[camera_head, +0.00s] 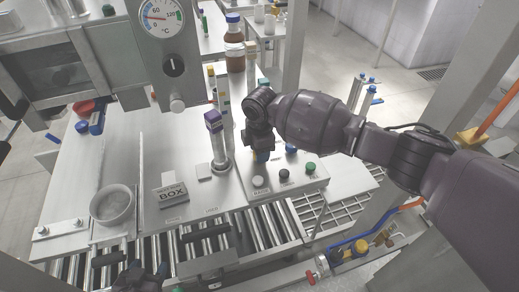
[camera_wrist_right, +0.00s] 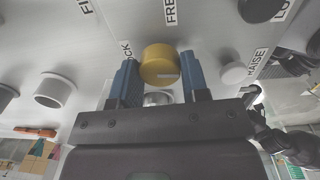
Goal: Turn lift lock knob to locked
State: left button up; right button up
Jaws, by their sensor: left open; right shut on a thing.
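The lift lock knob (camera_wrist_right: 160,64) is a round yellow knob with a small pale mark on its lower rim, in the right wrist view. It stands on a grey panel between the printed words FREE and one ending in CK, partly hidden. My right gripper (camera_wrist_right: 161,80) has its two blue fingers on either side of the knob and is shut on it. In the head view my right gripper (camera_head: 263,156) points down at the control panel (camera_head: 300,184) and hides the knob. My left gripper (camera_head: 150,279) is open at the bottom edge, partly cut off.
White (camera_head: 258,182), black (camera_head: 284,174) and green (camera_head: 310,167) buttons sit on the panel's front. A round bowl (camera_head: 112,204) is at left. A roller conveyor (camera_head: 290,226) runs in front.

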jog(key=shift+n, duration=0.6)
jog(key=o, duration=0.9)
notch_tip(320, 180, up, 11)
jog(key=shift+s+f+p, duration=0.1)
jog(key=shift+s+p, duration=0.05)
jog(key=shift+p, duration=0.4)
